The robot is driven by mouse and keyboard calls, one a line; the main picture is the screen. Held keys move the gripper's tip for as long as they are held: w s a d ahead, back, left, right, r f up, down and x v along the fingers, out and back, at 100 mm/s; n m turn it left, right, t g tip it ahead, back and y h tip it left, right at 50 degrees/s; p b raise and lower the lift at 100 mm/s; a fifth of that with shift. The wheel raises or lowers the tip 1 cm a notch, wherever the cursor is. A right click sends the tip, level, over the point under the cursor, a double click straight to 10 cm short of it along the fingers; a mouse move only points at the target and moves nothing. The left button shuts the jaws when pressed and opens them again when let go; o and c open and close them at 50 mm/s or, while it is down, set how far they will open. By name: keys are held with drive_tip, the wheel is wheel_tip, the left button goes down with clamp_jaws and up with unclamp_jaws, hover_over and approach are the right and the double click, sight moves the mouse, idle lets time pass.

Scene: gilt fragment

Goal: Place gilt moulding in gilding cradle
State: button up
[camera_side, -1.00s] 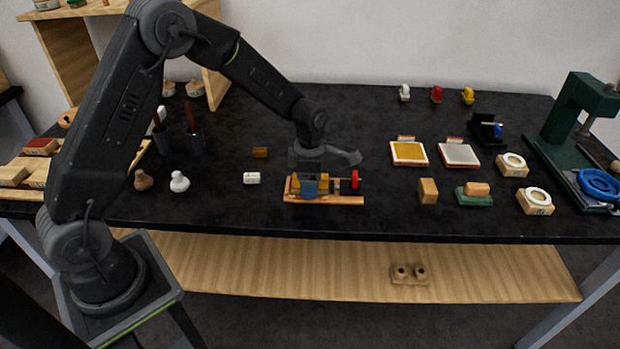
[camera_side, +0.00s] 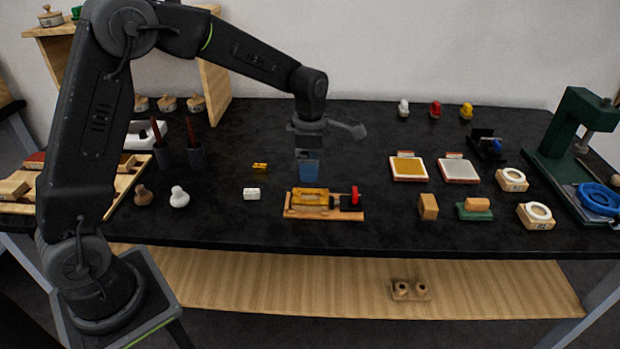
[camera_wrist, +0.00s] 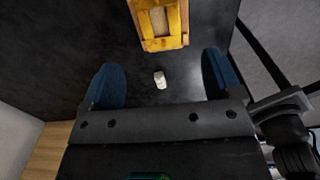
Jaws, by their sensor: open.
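The gilding cradle (camera_side: 348,215) is a low wooden fixture with a red knob at its right end, near the table's front middle. The gilt moulding (camera_side: 309,193), a golden rectangular piece, lies in its left part. The wrist view shows, at the top, a yellow-orange piece with a pale centre (camera_wrist: 160,20), which looks like the moulding; its upper end is cut off. My gripper (camera_side: 308,172) hangs above and slightly behind the cradle, clear of it. In the wrist view its blue fingers (camera_wrist: 163,85) are spread wide with nothing held between them.
A small white block (camera_side: 251,194) and a small yellow block (camera_side: 260,168) stand left of the cradle. Gold (camera_side: 408,168) and pale (camera_side: 458,170) trays lie to the right. A green press (camera_side: 565,140) stands far right.

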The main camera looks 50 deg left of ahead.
drive_tip(key=s+d+r+m+t, duration=0.2)
drive_tip(key=s+r+m+t, duration=0.1)
drive_tip(key=s+r+m, duration=0.95)
drive_tip(key=s+d+m+t, duration=0.1)
drive_tip(key=s+m+t, duration=0.1)
drive_tip(key=s+m, duration=1)
drive_tip(key=shift+s+d+f+m+t, duration=0.2)
drive_tip(key=shift+s+m+t, duration=0.1)
drive_tip(key=shift+m, duration=0.95)
